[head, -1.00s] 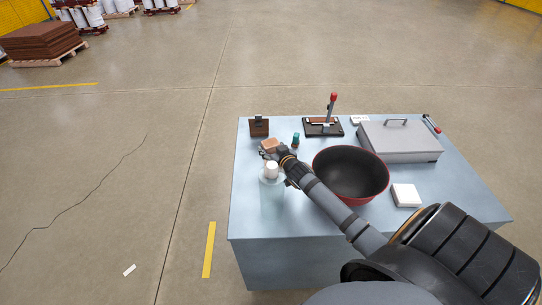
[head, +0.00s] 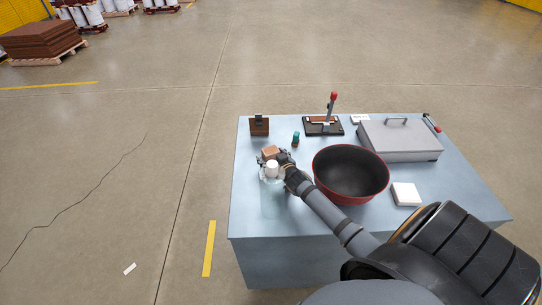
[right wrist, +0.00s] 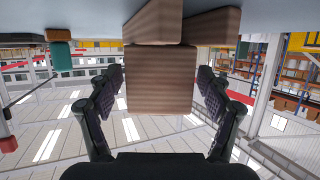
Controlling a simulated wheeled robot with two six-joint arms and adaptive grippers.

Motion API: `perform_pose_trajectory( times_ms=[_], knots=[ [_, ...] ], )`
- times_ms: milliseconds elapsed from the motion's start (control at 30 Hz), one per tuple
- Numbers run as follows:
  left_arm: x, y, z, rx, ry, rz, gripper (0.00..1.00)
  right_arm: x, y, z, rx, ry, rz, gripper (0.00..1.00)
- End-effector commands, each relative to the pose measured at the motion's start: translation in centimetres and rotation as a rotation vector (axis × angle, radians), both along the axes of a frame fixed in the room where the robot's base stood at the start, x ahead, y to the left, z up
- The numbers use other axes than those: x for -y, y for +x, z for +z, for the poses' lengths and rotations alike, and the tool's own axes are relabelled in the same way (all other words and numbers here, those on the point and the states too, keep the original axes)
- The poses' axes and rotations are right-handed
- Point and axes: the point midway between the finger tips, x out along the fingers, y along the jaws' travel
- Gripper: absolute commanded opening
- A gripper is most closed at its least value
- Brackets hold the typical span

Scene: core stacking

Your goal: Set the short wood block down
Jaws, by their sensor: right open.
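The short wood block (head: 270,152) shows at the left part of the table, just behind the white-capped bottle. In the right wrist view, which looks upside down, the block (right wrist: 160,80) fills the middle. My right gripper (right wrist: 160,92) is open, with a finger on each side of the block and a visible gap at both sides. The same gripper (head: 277,161) is partly hidden by the bottle in the head view. Other wood pieces (right wrist: 153,20) adjoin the block on its table side, and it seems to rest on them. My left gripper is not in view.
A clear bottle with a white cap (head: 272,169) stands close in front of the gripper. A dark red-rimmed bowl (head: 350,174) is under my forearm's right side. A small teal item (head: 296,138), a brown holder (head: 259,126) and a grey lidded box (head: 399,141) stand behind.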

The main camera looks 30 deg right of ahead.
Motion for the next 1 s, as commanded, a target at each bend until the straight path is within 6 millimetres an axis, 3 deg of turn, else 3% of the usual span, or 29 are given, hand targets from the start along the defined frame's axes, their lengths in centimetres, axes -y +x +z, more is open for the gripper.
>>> perform_pose_trajectory(
  times_ms=[167, 600, 1000],
  knots=[
    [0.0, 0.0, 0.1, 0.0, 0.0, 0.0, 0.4, 0.0, -0.3, 0.3, -0.001, -0.002, 0.001, 0.79],
    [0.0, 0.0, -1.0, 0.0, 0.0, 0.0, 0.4, -1.0, -6.6, 2.6, -0.001, -0.004, 0.001, 0.79],
    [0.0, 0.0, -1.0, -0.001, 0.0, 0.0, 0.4, -1.1, -6.9, 2.9, 0.0, 0.0, -0.001, 0.79]
  ],
)
